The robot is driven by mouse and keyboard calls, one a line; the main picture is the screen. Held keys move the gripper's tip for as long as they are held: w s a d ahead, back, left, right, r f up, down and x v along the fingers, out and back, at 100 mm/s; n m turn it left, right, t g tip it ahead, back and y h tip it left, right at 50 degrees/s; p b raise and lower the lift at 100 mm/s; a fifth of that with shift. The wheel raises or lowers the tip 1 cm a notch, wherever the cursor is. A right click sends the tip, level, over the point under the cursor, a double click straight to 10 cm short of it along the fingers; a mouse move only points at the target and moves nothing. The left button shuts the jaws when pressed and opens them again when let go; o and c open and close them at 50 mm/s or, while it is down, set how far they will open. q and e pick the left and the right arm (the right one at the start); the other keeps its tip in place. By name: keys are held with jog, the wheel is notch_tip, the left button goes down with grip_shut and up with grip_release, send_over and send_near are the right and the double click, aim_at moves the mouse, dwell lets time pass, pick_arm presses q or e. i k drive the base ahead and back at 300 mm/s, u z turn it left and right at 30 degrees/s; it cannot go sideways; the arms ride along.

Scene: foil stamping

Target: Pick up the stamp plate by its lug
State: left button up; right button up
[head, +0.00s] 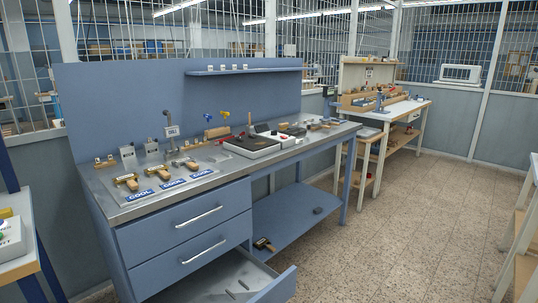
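I cannot single out the stamp plate or its lug for certain; things are small at this distance. Brass-headed tools with wooden handles (133,183) lie by blue signs reading COOL (139,196) on the left part of the blue workbench (215,171). A dark piece with a brass-coloured part (264,244) lies on the bench's lower shelf (285,221). A small dark block (319,210) lies farther right on that shelf. The bottom drawer (275,287) is pulled open, with small dark pieces inside. Neither of my grippers is in view.
A white-edged tray with a dark bed (250,148) stands mid-bench. Two upper drawers (190,223) are closed. A second bench (405,110) with wooden trays stands at the back right. Speckled floor (400,230) is clear in front. Table edges show at far left and far right.

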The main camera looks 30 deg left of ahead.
aim_at(187, 160)
jog(key=z, duration=0.3)
jog(key=i, duration=1.1)
jog(key=u, duration=0.3)
